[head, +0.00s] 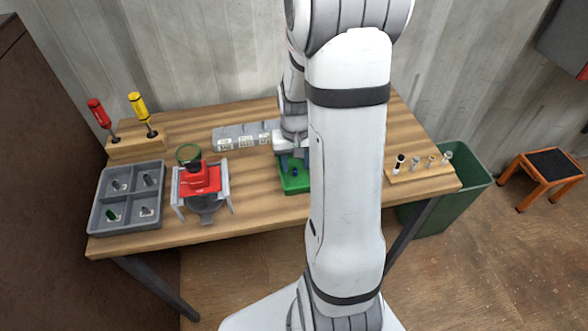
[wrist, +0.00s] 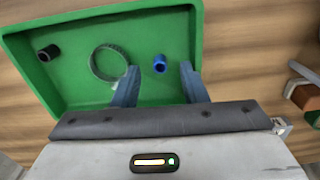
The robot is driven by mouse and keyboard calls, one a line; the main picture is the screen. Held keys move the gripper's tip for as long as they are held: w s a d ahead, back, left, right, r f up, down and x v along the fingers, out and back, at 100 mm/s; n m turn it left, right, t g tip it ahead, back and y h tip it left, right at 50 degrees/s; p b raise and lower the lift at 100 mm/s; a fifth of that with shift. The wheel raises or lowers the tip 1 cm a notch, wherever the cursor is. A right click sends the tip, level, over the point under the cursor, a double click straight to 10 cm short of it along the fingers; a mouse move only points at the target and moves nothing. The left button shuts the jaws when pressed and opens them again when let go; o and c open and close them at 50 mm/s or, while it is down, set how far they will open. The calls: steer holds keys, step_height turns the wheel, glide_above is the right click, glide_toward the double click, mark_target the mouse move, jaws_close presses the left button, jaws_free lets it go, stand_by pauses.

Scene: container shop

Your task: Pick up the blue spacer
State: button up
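The blue spacer (wrist: 160,64) is a small blue cylinder with a hole. It rests on the floor of the green tray (wrist: 75,23), in the right part of the tray in the wrist view. My gripper (wrist: 159,75) is open and empty, its two blue-grey fingers spread over the tray.
The tray also holds a dark cylinder (wrist: 48,53) and a grey-green ring (wrist: 108,62). On the wooden bench, a red device (head: 203,178) and a grey compartment tray (head: 125,200) stand left. A wooden peg rack (head: 423,172) stands right.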

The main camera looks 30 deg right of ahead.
steer(key=shift+f, duration=0.9)
jaws_close()
